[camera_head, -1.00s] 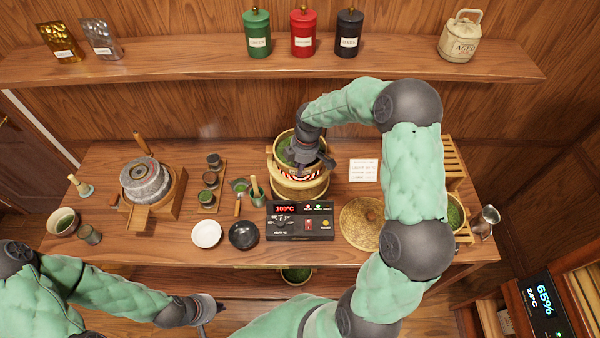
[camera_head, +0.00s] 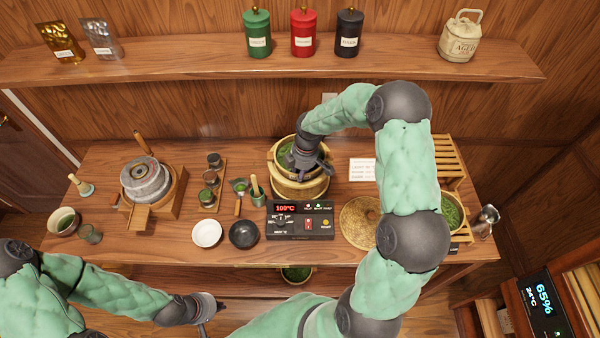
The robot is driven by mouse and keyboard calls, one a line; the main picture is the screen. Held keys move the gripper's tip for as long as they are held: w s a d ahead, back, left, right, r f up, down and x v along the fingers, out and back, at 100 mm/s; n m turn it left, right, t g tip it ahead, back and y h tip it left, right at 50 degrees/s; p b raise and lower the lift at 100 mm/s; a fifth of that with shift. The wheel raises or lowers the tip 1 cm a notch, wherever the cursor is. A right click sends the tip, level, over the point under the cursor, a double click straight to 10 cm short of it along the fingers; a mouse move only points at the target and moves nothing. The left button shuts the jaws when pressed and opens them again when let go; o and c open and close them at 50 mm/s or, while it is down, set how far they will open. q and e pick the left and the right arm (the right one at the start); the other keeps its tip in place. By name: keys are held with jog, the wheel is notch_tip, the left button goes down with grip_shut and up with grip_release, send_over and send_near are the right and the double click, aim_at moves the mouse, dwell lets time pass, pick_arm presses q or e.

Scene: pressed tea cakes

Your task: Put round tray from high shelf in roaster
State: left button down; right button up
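The round tray (camera_head: 285,150) holds green leaves and sits in the top of the woven, basket-like roaster (camera_head: 300,190) at the middle of the table. Its right part is hidden by my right gripper (camera_head: 308,168). That gripper points down at the tray's right side, with its fingers at or just above the rim. I cannot tell whether its fingers still hold the rim. My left gripper (camera_head: 212,305) is low in front of the table, away from everything; its fingers are too unclear to judge.
A control box (camera_head: 300,222) reading 100°C stands in front of the roaster. A round woven lid (camera_head: 360,222) lies to its right. A slatted rack (camera_head: 447,155) with another leaf-filled tray (camera_head: 452,210) stands at the right. A stone mill (camera_head: 146,180) is left.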

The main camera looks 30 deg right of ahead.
jog(key=shift+r, duration=0.1)
jog(key=shift+r, duration=0.2)
notch_tip(320, 180, up, 11)
jog(key=d, duration=0.1)
jog(key=s+a+f+m+y, duration=0.1)
jog(key=s+a+f+m, duration=0.2)
jog(key=a+f, duration=0.5)
jog(key=s+a+f+m+y, duration=0.1)
jog(key=s+a+f+m, duration=0.2)
jog(key=a+f, duration=0.5)
jog(key=s+a+f+m, duration=0.3)
jog(key=s+f+m, duration=0.1)
jog(key=s, duration=0.3)
jog(key=s+a+f+m, duration=0.4)
jog(key=s+f, duration=0.3)
jog(key=shift+s+a+y+b, duration=0.2)
jog(key=shift+y+b, duration=0.1)
jog(key=shift+y, duration=0.1)
